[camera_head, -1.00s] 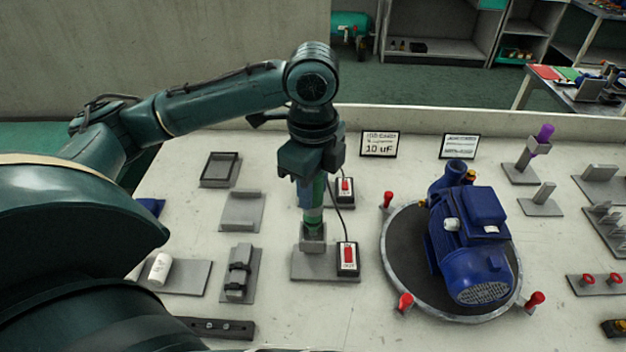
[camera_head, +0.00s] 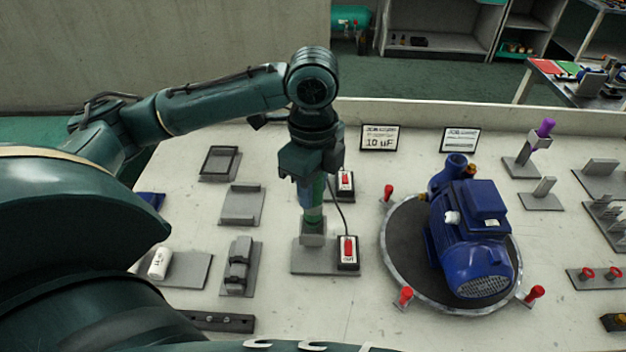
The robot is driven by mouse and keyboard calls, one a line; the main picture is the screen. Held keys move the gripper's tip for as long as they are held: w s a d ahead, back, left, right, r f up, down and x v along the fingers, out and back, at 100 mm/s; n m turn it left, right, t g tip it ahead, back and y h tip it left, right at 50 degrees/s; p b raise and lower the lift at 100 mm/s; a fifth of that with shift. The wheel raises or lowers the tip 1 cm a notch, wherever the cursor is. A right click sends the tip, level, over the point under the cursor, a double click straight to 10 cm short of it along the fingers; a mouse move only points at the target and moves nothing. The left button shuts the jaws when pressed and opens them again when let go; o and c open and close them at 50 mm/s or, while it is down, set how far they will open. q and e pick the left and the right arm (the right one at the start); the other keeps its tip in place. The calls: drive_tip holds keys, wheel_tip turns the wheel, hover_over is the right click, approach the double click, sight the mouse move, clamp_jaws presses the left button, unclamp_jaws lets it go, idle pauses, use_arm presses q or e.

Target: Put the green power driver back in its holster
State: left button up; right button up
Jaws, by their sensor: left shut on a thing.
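The green power driver (camera_head: 314,208) stands upright with its lower end at the grey holster (camera_head: 312,236), a block on a flat base plate. Whether it is fully seated is hard to tell. My left gripper (camera_head: 312,182) is above the holster, pointing down, shut on the driver's upper part. The gripper and wrist hide most of the driver's top. My right gripper is not in view.
A blue motor pump (camera_head: 470,240) sits on a round turntable (camera_head: 397,262) with red knobs to the right. Switch boxes (camera_head: 347,252) with a cable stand right beside the holster. Grey fixtures (camera_head: 241,207) lie to the left. Two sign cards (camera_head: 379,139) stand behind.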

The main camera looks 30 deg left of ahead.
use_arm(q)
drive_tip(key=shift+f+b, duration=0.3)
drive_tip(key=shift+f, duration=2.05)
drive_tip(key=o, duration=1.1)
drive_tip(key=shift+r, duration=0.1)
